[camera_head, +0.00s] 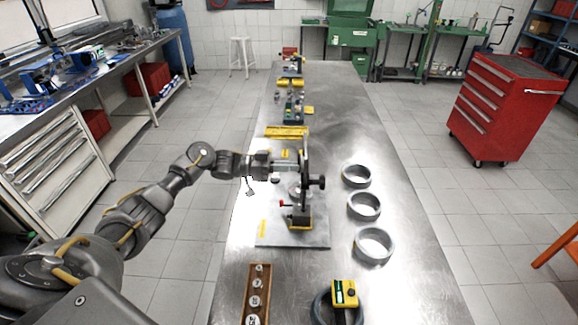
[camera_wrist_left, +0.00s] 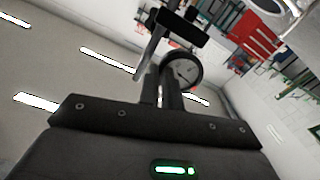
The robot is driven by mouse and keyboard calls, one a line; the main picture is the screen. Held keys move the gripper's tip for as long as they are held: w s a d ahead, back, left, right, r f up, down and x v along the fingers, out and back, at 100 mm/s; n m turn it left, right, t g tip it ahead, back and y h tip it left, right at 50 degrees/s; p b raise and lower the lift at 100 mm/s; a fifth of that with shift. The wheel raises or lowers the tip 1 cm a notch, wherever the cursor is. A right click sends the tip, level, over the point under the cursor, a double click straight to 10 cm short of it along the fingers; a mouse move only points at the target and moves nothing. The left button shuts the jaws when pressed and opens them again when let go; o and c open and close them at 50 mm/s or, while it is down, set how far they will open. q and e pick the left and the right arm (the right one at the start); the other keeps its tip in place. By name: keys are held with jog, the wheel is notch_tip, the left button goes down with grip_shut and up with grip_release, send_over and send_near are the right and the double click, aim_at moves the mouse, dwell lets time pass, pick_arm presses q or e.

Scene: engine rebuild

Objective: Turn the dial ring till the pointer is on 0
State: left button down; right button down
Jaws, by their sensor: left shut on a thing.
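A measuring stand (camera_head: 304,205) with an upright post, a black knob and a red-tipped lever stands on a flat grey plate (camera_head: 268,239) on the steel bench. My left gripper (camera_head: 284,168) reaches in from the left beside the upper part of the stand. In the left wrist view the round dial (camera_wrist_left: 184,70), with a pale face and dark rim, sits at the fingertips of my left gripper (camera_wrist_left: 168,82). The fingers are shut on its ring. The pointer and the numbers are too small and blurred to read. My right gripper is not in view.
Several grey metal rings, one here (camera_head: 363,206), lie to the right of the stand. A wooden tray (camera_head: 245,300) with round pieces and a yellow-topped device (camera_head: 345,293) are nearer. Yellow blocks (camera_head: 287,132) lie behind the stand. The bench's right side is mostly clear.

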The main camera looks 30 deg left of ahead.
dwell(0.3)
pick_arm(q)
jog(key=c, duration=1.6)
grip_release()
jog(key=shift+a, duration=0.1)
jog(key=b+v, duration=0.5)
jog(key=v, duration=0.5)
jog(key=shift+s+a, duration=0.25)
jog(key=shift+a, duration=0.05)
